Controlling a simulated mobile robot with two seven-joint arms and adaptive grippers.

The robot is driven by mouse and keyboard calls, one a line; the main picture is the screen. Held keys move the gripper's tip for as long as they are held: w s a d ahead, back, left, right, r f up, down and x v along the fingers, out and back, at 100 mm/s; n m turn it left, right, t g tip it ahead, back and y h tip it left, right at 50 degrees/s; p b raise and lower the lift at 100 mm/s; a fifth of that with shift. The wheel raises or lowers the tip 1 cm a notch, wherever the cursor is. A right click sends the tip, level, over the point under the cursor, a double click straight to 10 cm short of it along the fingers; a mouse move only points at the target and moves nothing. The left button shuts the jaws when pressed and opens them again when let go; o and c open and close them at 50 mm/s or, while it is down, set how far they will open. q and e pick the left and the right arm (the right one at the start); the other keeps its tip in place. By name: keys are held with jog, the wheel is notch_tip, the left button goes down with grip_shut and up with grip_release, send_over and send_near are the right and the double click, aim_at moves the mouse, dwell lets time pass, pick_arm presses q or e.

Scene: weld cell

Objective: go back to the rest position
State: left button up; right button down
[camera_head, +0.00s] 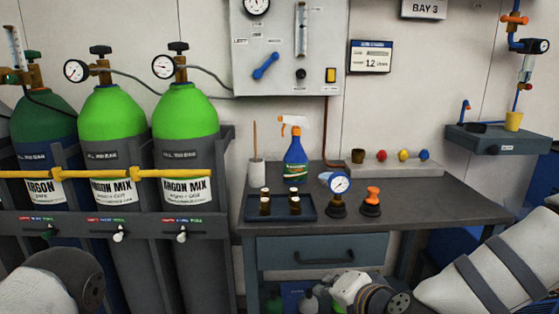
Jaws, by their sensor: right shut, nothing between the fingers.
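My right arm comes in at the lower right as a white link with dark bands. My right gripper (350,288) is low at the bottom centre, in front of the workbench drawer and below the bench top. It is shut and empty, and its fingers are hard to make out. At the lower left only a white and dark link of my left arm shows. My left gripper is out of view.
Gas cylinders (185,112) stand in a rack at left. A wall shelf (490,142) is at right.

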jog(key=s+d+f+n+g+h, duration=0.1)
jog(key=s+d+f+n+g, duration=0.15)
jog(key=s+f, duration=0.7)
jog(key=s+d+f+n+g, duration=0.15)
jog(key=s+f+g, duration=0.25)
jog(key=s+f, duration=0.5)
jog(key=s+d+f+n+g+h, duration=0.1)
jog(key=s+d+n+g, duration=0.1)
jog(key=s, duration=1)
jog(key=s+d+f+n+g+h, duration=0.1)
jog(key=s+d+f+n+g, duration=0.1)
jog(key=s+d+g, duration=0.2)
jog(key=s+d, duration=0.3)
jog(key=s, duration=0.5)
jog(key=shift+h, duration=0.4)
